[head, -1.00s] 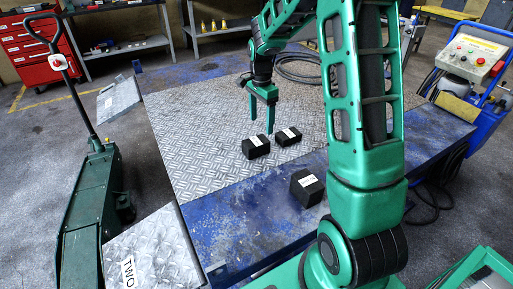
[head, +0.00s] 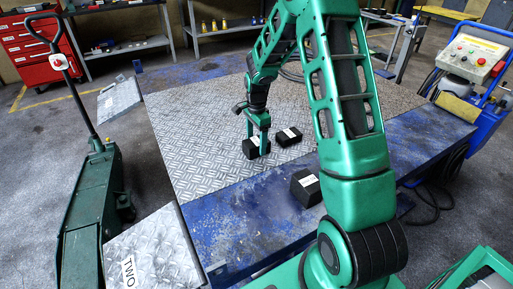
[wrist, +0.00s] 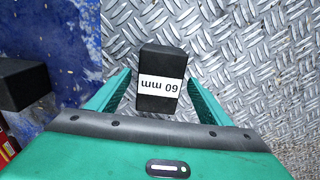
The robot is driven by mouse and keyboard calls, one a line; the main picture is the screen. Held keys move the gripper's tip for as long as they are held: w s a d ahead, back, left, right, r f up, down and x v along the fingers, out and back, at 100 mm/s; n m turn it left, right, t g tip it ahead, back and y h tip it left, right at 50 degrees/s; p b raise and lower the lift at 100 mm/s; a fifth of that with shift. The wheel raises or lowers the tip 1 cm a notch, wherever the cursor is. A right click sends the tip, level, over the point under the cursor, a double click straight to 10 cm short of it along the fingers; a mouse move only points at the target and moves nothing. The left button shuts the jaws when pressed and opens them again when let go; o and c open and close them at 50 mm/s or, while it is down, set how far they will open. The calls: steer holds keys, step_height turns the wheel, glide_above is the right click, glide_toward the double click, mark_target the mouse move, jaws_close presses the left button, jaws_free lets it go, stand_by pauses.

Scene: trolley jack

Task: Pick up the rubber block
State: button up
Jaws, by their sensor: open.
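Three black rubber blocks with white labels are on the table. One block (head: 250,152) stands on the metal tread plate under my gripper (head: 258,138). In the wrist view, this block (wrist: 157,63) shows a "60 mm" label, upside down. It lies between my two open fingers (wrist: 157,88), with a gap on each side. A second block (head: 288,137) is just to its right on the plate. A third block (head: 304,189) sits nearer, on the blue border; a dark block (wrist: 22,86) on blue shows at the left edge of the wrist view. Their label text is unreadable.
The tread plate (head: 190,130) is clear to the left and behind the blocks. A green trolley jack (head: 92,200) stands on the floor at the left. A plate marked "TWO" (head: 150,245) is at the front left. A blue cart with a control box (head: 474,58) stands right.

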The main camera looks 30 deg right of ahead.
steer(key=shift+f, duration=0.95)
steer(key=c, duration=1.5)
steer(key=shift+w+r, duration=0.1)
